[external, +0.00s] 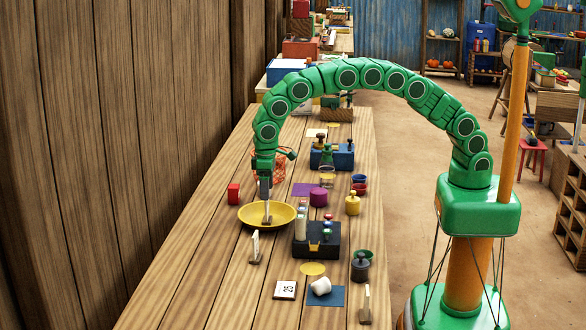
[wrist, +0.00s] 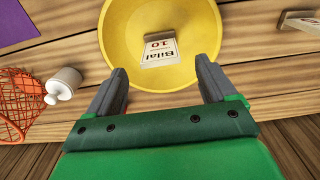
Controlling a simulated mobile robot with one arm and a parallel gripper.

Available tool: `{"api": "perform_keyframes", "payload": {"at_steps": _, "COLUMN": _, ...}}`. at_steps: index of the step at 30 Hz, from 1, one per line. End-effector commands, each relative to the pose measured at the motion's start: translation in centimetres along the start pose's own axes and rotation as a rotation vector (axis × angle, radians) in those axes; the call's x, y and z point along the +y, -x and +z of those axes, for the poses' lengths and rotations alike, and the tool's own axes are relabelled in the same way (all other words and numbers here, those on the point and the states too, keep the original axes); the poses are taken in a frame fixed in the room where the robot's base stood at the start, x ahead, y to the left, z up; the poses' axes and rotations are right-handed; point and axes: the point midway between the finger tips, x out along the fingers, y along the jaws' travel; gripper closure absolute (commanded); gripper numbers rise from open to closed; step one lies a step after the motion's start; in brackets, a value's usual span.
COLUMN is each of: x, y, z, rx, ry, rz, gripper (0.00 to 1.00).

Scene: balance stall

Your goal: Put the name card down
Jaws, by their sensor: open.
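The name card (wrist: 160,50), white with "Bilal" and "10" printed on it, is in the yellow bowl (wrist: 115,36). In the external view the card (external: 267,217) stands out as a small pale upright shape inside the bowl (external: 250,223). My gripper (wrist: 160,72) is open, its two grey fingers apart on either side of the card's near end, with no contact visible. In the external view my gripper (external: 265,196) points down just over the bowl. Whether the card's base rests flat on the bowl is hard to tell.
Another small card (external: 255,246) stands in front of the bowl. A purple mat (external: 304,189) and orange wire basket (wrist: 15,95) are nearby. The table's left front is clear.

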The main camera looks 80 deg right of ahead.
Motion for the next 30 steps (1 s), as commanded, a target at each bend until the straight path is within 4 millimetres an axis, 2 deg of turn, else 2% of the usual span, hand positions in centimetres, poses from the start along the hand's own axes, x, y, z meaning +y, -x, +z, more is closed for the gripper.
{"api": "perform_keyframes", "payload": {"at_steps": 8, "x": 0.1, "y": 0.1, "z": 0.0, "rx": 0.001, "ry": 0.000, "rz": 0.000, "gripper": 0.15}}
{"api": "perform_keyframes", "payload": {"at_steps": 14, "x": 1.6, "y": 1.8, "z": 1.1, "rx": -0.001, "ry": -0.004, "rz": 0.004, "gripper": 0.15}}
{"api": "perform_keyframes", "payload": {"at_steps": 21, "x": 5.0, "y": 5.6, "z": 4.1, "rx": -0.011, "ry": -0.008, "rz": 0.012, "gripper": 0.15}}
{"api": "perform_keyframes", "payload": {"at_steps": 30, "x": 9.1, "y": 9.5, "z": 8.9, "rx": -0.030, "ry": -0.014, "rz": 0.020, "gripper": 0.15}}
